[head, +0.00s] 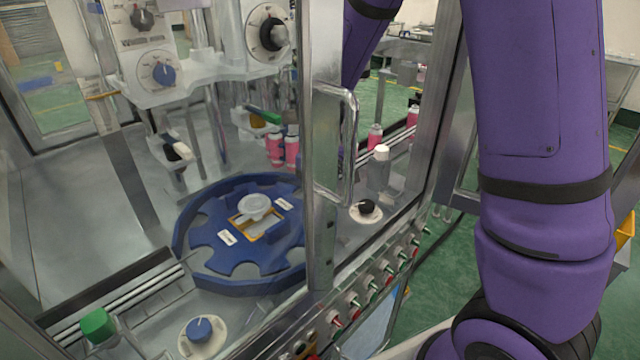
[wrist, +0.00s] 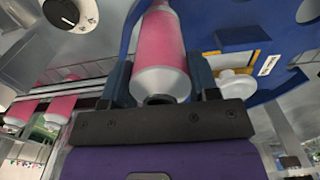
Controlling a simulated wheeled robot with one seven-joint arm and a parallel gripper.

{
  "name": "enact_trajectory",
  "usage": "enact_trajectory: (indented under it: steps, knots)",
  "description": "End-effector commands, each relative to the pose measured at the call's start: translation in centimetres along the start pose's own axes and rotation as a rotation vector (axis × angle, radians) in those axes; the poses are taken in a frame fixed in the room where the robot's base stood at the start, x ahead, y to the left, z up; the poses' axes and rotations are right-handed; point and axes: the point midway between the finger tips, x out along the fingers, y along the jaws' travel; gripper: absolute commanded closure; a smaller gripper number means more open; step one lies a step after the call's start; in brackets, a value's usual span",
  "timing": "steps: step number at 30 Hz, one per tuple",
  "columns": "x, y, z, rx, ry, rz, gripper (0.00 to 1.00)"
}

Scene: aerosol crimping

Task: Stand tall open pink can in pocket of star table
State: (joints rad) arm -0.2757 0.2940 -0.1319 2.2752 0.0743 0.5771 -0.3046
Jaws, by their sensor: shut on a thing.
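A pink can (wrist: 160,45) with a pale shoulder and a dark open mouth lies between the fingers of my gripper (wrist: 163,85) in the wrist view. The gripper is shut on it, its dark fingers on both sides. The blue star table (wrist: 215,14) is close beyond the can in the wrist view; whether the can's base touches it is hidden. In the head view the star table (head: 240,282) sits behind the clear guard, with several rounded pockets around its rim. I cannot make out my gripper in the head view.
Pink cans (head: 275,150) stand behind the star table, and another (head: 375,138) stands farther right. Cans (wrist: 62,108) also show at the left of the wrist view. The guard's door handle (head: 350,145) and dial panel (head: 150,50) are near. The table's front pockets look empty.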

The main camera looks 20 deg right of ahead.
Motion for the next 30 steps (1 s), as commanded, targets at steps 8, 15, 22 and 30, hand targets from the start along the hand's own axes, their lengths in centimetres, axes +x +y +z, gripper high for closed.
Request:
enact_trajectory:
  steps: [8,15,22,30]
  knots:
    - [0.0,0.0,0.0,0.000,0.000,0.000,0.81]
    - [0.3,0.0,0.0,0.000,0.000,0.000,0.81]
    - [0.7,0.0,0.0,0.000,0.000,0.000,0.81]
    - [1.1,0.0,0.0,0.000,-0.001,0.000,0.81]
